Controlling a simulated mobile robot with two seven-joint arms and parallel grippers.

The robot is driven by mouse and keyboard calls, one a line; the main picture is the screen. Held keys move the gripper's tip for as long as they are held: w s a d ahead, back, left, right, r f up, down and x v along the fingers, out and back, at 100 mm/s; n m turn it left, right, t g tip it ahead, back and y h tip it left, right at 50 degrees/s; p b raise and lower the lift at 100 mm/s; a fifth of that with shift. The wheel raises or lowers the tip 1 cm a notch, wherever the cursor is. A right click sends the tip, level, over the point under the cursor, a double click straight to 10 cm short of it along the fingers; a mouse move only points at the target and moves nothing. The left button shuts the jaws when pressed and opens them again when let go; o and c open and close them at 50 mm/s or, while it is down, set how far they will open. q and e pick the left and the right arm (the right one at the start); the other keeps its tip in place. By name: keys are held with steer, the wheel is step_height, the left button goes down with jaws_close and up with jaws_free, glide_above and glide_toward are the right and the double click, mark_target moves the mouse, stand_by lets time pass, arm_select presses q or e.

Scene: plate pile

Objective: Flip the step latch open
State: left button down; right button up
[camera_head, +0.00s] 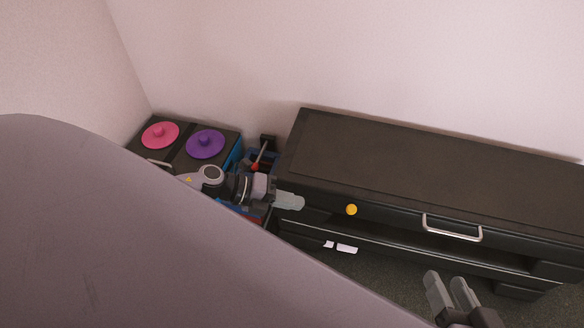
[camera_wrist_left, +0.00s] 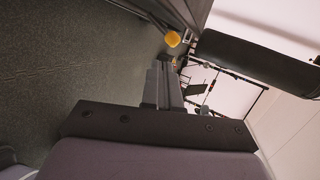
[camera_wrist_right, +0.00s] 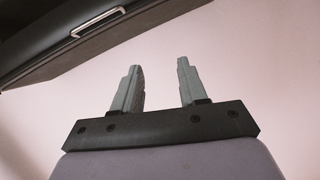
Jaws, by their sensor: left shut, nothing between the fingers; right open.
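A dark low cabinet (camera_head: 440,180) stands against the wall. On its front edge is a round yellow knob (camera_head: 351,210), perhaps the latch; I cannot tell for sure. My left gripper (camera_head: 290,200) is shut and empty at the cabinet's left front corner, left of the knob and apart from it. In the left wrist view the knob (camera_wrist_left: 172,39) shows just beyond the shut fingertips (camera_wrist_left: 165,64). My right gripper (camera_head: 449,290) is open and empty, in front of the cabinet below its silver handle (camera_head: 452,235). The right wrist view shows its fingers (camera_wrist_right: 158,75) spread.
Left of the cabinet is a dark unit with a pink disc (camera_head: 160,135) and a purple disc (camera_head: 205,144). A red-tipped lever (camera_head: 256,164) stands between unit and cabinet. Small white pieces (camera_head: 346,249) show below the cabinet front. My own body hides the lower left.

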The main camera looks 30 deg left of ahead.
mark_target(350, 211)
arm_select(q)
steer(key=r+b+x, duration=0.2)
steer(key=x, duration=0.8)
steer(key=shift+w+d, duration=0.25)
steer(key=shift+d, duration=0.1)
arm_select(e)
steer(key=shift+w+a+f+y, duration=0.1)
steer(key=shift+w+a+y, duration=0.1)
steer(key=shift+a+y, duration=0.5)
steer(key=shift+f, duration=0.1)
arm_select(q)
steer(key=shift+r, duration=0.1)
